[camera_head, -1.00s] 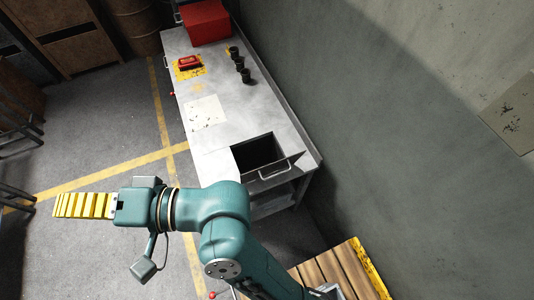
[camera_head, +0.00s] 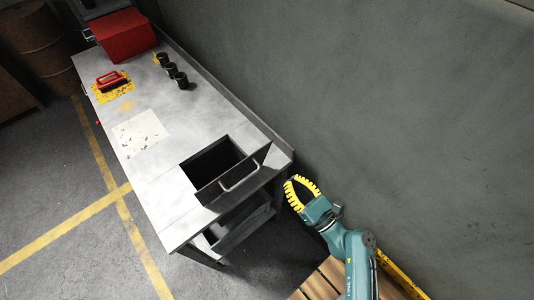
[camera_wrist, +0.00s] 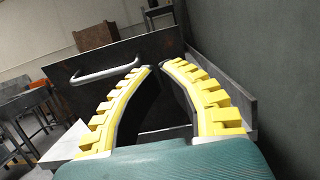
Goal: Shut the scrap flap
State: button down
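The scrap flap (camera_head: 256,160) is a dark metal panel with a pale bar handle (camera_head: 240,178). It stands raised along the near end of a dark square opening (camera_head: 208,160) in the bench top, so the opening is uncovered. In the wrist view the flap (camera_wrist: 125,88) rises ahead, with its handle (camera_wrist: 105,68) left of the fingers. My gripper (camera_head: 292,181) is to the right of the flap in the head view, apart from it and near the wall. In the wrist view its yellow-toothed fingers (camera_wrist: 161,66) have a narrow gap between the tips and hold nothing.
The grey bench (camera_head: 160,190) runs along the wall (camera_head: 400,110). Farther up it are several black cylinders (camera_head: 171,70), a red-handled item (camera_head: 110,79) and a red box (camera_head: 122,35). A wooden pallet (camera_head: 325,283) lies below my arm. The floor left of the bench is clear.

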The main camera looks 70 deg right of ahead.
aim_at(264, 148)
jog(key=x, duration=1.1)
jog(key=shift+w+d+p, duration=0.1)
jog(key=shift+w+p, duration=0.05)
jog(key=shift+p, duration=0.2)
jog(key=shift+r, duration=0.15)
